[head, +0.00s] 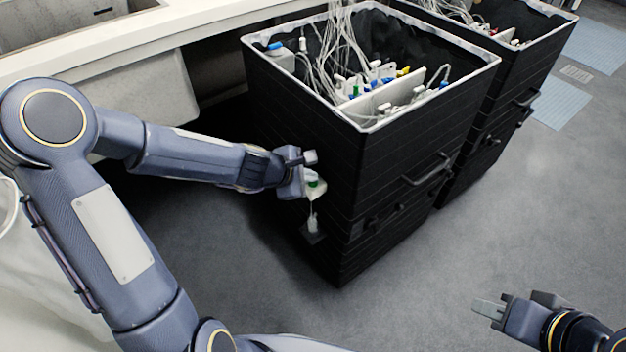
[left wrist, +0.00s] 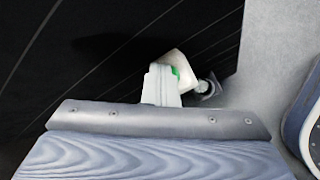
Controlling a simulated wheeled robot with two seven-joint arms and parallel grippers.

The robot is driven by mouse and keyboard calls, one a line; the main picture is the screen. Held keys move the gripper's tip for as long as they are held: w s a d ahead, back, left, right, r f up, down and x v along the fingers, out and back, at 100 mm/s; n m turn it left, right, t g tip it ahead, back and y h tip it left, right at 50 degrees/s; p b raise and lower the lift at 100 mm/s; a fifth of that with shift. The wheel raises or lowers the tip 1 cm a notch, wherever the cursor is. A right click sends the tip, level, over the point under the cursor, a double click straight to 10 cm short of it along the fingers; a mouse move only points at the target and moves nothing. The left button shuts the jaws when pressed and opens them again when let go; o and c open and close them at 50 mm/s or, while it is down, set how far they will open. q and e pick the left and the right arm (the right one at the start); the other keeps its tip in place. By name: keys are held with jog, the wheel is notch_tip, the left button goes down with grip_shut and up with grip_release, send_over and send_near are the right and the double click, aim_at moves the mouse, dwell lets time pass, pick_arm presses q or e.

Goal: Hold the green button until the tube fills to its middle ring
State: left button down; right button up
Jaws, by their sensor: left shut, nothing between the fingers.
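A white dispenser (head: 317,191) is on the side of the black cabinet in the head view, and its white body also shows in the left wrist view (left wrist: 176,59). Its green button (head: 313,183) is a small green patch, seen also in the left wrist view (left wrist: 175,72). A small tube (head: 312,222) stands below it on a dark ledge (head: 314,238). Its rings and fill level are too small to make out. My left gripper (head: 308,174) is shut and empty, right at the button; contact cannot be told. My right gripper (head: 488,308) is far off at lower right.
The black cabinet (head: 300,125) has an open top holding cables and small coloured parts, and handles on its right face. A second black cabinet (head: 505,85) stands behind it. A pale counter (head: 150,35) runs along the upper left. The grey floor (head: 490,220) at right is clear.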

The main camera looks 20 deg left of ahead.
dwell(0.4)
pick_arm(q)
jog(key=shift+r+p, duration=0.8)
jog(key=shift+r, duration=0.05)
notch_tip(320, 180, up, 5)
jog(key=p, duration=0.5)
jog(key=shift+r, duration=0.1)
